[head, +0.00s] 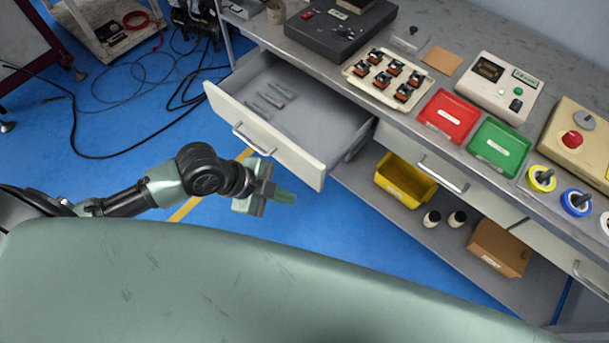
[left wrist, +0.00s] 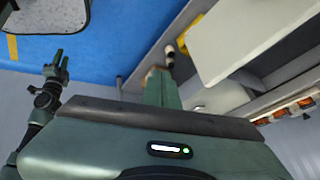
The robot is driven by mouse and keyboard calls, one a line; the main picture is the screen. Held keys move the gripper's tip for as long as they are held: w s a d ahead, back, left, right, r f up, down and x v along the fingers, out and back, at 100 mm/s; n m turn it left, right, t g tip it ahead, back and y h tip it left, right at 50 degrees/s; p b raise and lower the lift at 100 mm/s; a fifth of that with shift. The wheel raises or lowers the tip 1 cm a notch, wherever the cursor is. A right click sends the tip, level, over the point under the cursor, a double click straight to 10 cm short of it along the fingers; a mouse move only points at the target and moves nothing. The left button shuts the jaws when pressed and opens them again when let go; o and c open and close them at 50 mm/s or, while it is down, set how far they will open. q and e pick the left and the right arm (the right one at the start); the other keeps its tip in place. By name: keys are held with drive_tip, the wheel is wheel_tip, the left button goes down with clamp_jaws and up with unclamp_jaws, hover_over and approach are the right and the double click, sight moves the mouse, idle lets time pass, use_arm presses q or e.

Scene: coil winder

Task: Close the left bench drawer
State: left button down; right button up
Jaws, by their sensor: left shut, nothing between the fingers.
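The left bench drawer (head: 308,163) is pulled well out from under the bench top in the head view. Its pale front carries a metal bar handle (head: 252,141), and several small grey pieces (head: 270,97) lie inside. My left gripper (head: 284,197) is shut and empty, in front of and below the drawer front, apart from it. In the left wrist view its shut green fingers (left wrist: 161,88) point toward the bench, and a pale panel (left wrist: 235,35) that looks like the drawer front is at upper right. A gripper, likely my right one (left wrist: 53,65), shows small at left; its jaw state is unclear.
The bench top (head: 290,48) holds a dark box, a tray of parts (head: 358,79), red (head: 447,116) and green bins, and instruments. The middle drawer (head: 425,155) appears shut. A yellow bin (head: 405,180) stands on the lower shelf. Cables (head: 150,150) lie on the blue floor at left.

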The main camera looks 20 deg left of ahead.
use_arm(q)
drive_tip(key=w+a+m, duration=0.3)
drive_tip(key=a, duration=0.2)
drive_tip(key=p, duration=0.2)
approach(316, 184)
wheel_tip(316, 184, down, 3)
drive_tip(key=d, duration=0.2)
drive_tip(key=shift+w+d+f, duration=0.15)
drive_tip(key=shift+w+f, duration=0.05)
drive_tip(key=shift+w, duration=0.55)
